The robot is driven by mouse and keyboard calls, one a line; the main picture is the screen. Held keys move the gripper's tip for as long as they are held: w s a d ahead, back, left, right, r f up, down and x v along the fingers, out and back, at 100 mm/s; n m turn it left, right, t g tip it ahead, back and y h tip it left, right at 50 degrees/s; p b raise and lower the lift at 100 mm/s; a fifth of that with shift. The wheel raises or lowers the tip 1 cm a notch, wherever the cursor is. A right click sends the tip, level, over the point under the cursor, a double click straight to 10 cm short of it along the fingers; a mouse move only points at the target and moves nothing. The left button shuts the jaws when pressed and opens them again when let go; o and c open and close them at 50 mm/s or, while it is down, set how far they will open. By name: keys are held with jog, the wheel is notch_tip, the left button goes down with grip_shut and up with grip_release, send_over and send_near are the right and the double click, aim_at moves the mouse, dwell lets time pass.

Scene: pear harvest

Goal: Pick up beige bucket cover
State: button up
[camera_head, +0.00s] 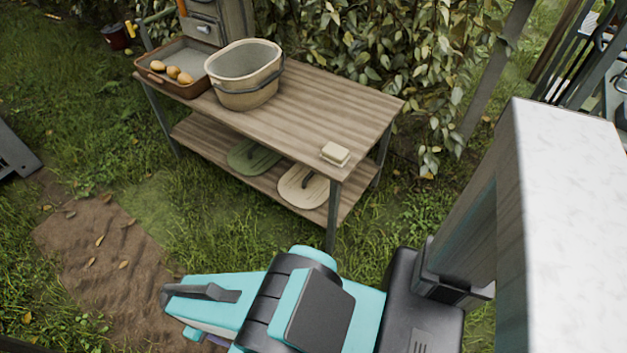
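The beige bucket cover (298,190) is a flat round lid with a dark handle on top. It lies on the lower shelf of the wooden table, toward the right end, partly under the tabletop's front edge. A similar green cover (245,163) lies to its left on the same shelf. A beige bucket (246,98) with a dark handle band stands upright on the tabletop, open and uncovered. My teal arm fills the lower middle of the view, in front of the table and apart from the cover. I cannot make out my gripper's fingers.
The wooden table (330,103) has a front leg (332,217) just right of the cover. A small pale block (335,153) sits on the tabletop above it. A brown tray (185,87) with several pears (173,72) stands at the left.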

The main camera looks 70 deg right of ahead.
jog(key=w+d+f+m+t+h+b, duration=0.1)
jog(key=w+d+f+m+b, duration=0.2)
jog(key=w+d+b, duration=0.5)
jog(key=w+d+f+m+t+b, duration=0.2)
jog(key=w+d+f+m+b, duration=0.15)
jog(key=d, duration=0.75)
jog(key=w+d+f+m+t+h+b, duration=0.1)
jog(key=w+d+f+m+b, duration=0.35)
jog(key=d, duration=0.55)
jog(key=s+d+r+m+h+b, duration=0.1)
jog(key=s+d+m+b, duration=0.2)
jog(key=d, duration=0.8)
jog(key=s+d+r+m+h+b, duration=0.1)
jog(key=s+d+r+m+b, duration=0.1)
jog(key=d+b, duration=0.6)
jog(key=s+d+r+m+h+b, duration=0.1)
jog(key=s+d+m+b, duration=0.3)
jog(key=d, duration=1.1)
jog(key=shift+s+d+r+m+h+b, duration=0.1)
jog(key=shift+s+d+m+h+b, duration=0.1)
jog(key=shift+s+b, duration=0.35)
jog(key=shift+s+d+r+m+h+b, duration=0.1)
jog(key=shift+s+d+b, duration=0.05)
jog(key=shift+s+b, duration=0.4)
jog(key=shift+s+d+r, duration=0.15)
jog(key=shift+s+d, duration=0.1)
jog(key=shift+d, duration=0.05)
